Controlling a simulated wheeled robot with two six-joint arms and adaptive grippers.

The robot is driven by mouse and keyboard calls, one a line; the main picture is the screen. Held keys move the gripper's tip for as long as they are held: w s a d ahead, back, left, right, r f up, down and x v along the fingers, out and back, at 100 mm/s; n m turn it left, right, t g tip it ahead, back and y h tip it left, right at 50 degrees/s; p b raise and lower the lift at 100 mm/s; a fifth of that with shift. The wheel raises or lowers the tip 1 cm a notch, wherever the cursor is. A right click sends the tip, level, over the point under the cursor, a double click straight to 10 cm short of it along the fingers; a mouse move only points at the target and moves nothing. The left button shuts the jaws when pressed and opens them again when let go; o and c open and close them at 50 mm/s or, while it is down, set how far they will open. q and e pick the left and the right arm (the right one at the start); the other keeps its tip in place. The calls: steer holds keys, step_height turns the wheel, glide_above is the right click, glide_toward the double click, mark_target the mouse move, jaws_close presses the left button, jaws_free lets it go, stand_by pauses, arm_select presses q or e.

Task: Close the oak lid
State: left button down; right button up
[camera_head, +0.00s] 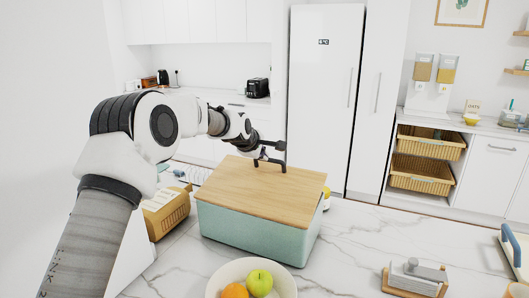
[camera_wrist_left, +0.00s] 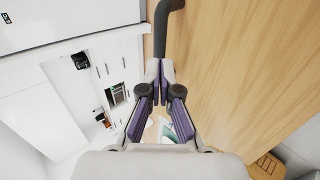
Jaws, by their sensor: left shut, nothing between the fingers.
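The oak lid (camera_head: 255,188) lies across the top of a pale green box (camera_head: 250,233) on the marble counter. Its front edge sits along the box rim with no clear gap. Its far edge is partly hidden. A dark arched handle (camera_head: 270,161) stands near the lid's far side. My left gripper (camera_head: 280,146) is shut and empty, just above and beside that handle. In the left wrist view the shut fingers (camera_wrist_left: 159,70) point toward the dark handle (camera_wrist_left: 164,28), with the lid's wood (camera_wrist_left: 235,70) filling the right. Whether they touch is unclear. My right gripper is not seen.
A fruit bowl (camera_head: 220,281) with a green apple (camera_head: 259,282) stands close in front of the box. A cardboard carton (camera_head: 168,213) is to its left. A grey object on a wooden base (camera_head: 415,277) is at the front right.

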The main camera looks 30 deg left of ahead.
mark_target(270, 168)
arm_select(q)
steer(key=shift+x, duration=1.05)
steer(key=shift+s+r, duration=0.1)
steer(key=shift+p, duration=0.45)
steer(key=w+g+p, duration=0.1)
steer(key=p, duration=0.4)
steer(key=shift+w+f, duration=0.15)
steer(key=shift+f, duration=0.25)
steer(key=f, duration=0.1)
steer(key=w+f, duration=0.1)
steer(key=f, duration=0.2)
steer(key=shift+w+a+f, duration=0.1)
steer(key=shift+w+f, duration=0.05)
steer(key=shift+w, duration=0.25)
steer(key=shift+s, duration=0.1)
